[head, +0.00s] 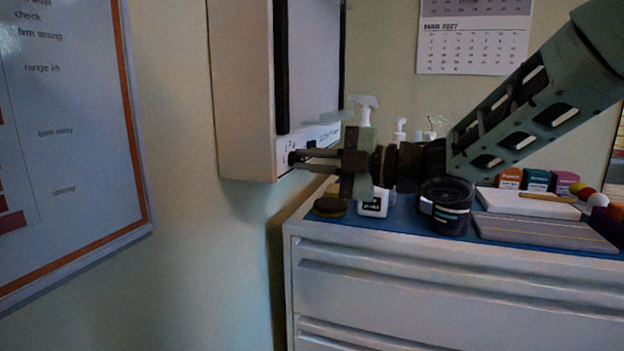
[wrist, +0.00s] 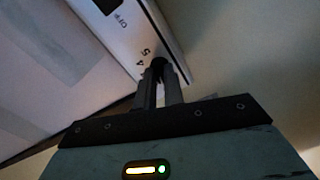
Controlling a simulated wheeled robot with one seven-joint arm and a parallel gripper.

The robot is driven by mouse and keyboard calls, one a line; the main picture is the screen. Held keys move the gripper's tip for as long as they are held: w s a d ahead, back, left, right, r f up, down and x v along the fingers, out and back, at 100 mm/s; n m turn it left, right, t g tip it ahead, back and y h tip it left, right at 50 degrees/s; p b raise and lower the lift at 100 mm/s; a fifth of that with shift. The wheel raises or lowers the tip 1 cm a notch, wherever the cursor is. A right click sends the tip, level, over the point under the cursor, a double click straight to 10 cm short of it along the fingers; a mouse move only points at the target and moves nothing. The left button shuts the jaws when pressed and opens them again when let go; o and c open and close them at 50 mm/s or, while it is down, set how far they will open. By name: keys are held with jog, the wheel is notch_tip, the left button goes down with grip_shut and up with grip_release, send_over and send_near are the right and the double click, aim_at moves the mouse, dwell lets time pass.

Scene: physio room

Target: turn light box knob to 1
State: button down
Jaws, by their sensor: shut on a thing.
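The light box (head: 240,95) hangs on the wall left of the drawer cabinet, and its screen (head: 310,60) is dark. Its dark knob (head: 292,158) sits low on the pale control strip. My gripper (head: 298,158) comes in from the right with its two fingers shut on the knob. In the wrist view the knob (wrist: 158,63) shows as a dark shape between the tips of my gripper (wrist: 160,74). Printed digits, apparently 5 and 4, and some lettering show on the strip (wrist: 138,35) there. The knob's pointer is hidden, so I cannot tell its setting.
The white drawer cabinet (head: 420,285) stands below my arm. On its blue top are a spray bottle (head: 364,112), a dark jar (head: 447,205), a round brown pad (head: 330,207), a grey board (head: 545,232) and small boxes (head: 536,181). A framed chart (head: 75,130) hangs at left.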

jog(key=shift+f+n+b, duration=0.1)
jog(key=shift+n+b, duration=0.65)
jog(key=shift+n, duration=0.15)
jog(key=c, duration=1.5)
grip_release()
jog(key=shift+d, duration=0.1)
jog(key=p+v, duration=0.2)
jog(key=v, duration=1.5)
jog(key=shift+d, duration=0.15)
jog(key=shift+s, duration=0.1)
